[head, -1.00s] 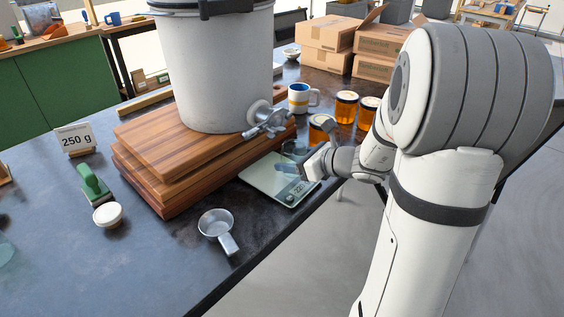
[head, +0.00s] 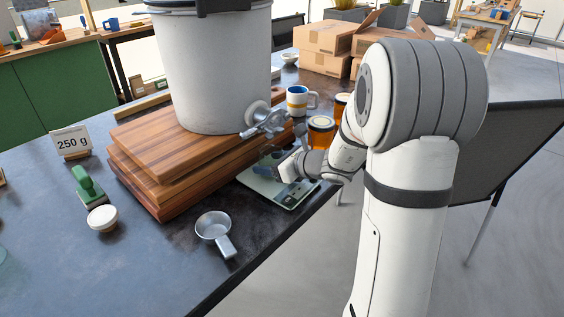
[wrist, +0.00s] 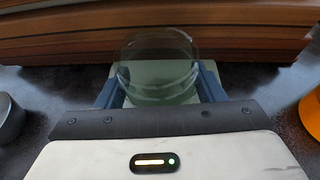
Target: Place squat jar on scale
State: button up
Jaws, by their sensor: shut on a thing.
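The squat jar (wrist: 158,66) is clear, empty-looking glass. In the wrist view it stands between the two blue fingers of my gripper (wrist: 160,88), which is shut on it. The scale (head: 270,189) is a flat pale-green plate with a small display at its front, near the table's edge. In the head view my gripper (head: 287,166) is over the scale and hides much of the jar and the plate. The scale's plate also shows beneath the jar in the wrist view. I cannot tell whether the jar touches it.
A grey bucket (head: 212,75) with a metal tap (head: 266,122) stands on stacked wooden boards (head: 150,150), close behind the scale. Orange honey jars (head: 320,132) and a mug (head: 300,98) stand to the right. A metal scoop (head: 214,230) lies at the front left.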

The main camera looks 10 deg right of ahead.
jog(key=shift+f, duration=0.25)
jog(key=o, duration=1.1)
jog(key=shift+r, duration=0.1)
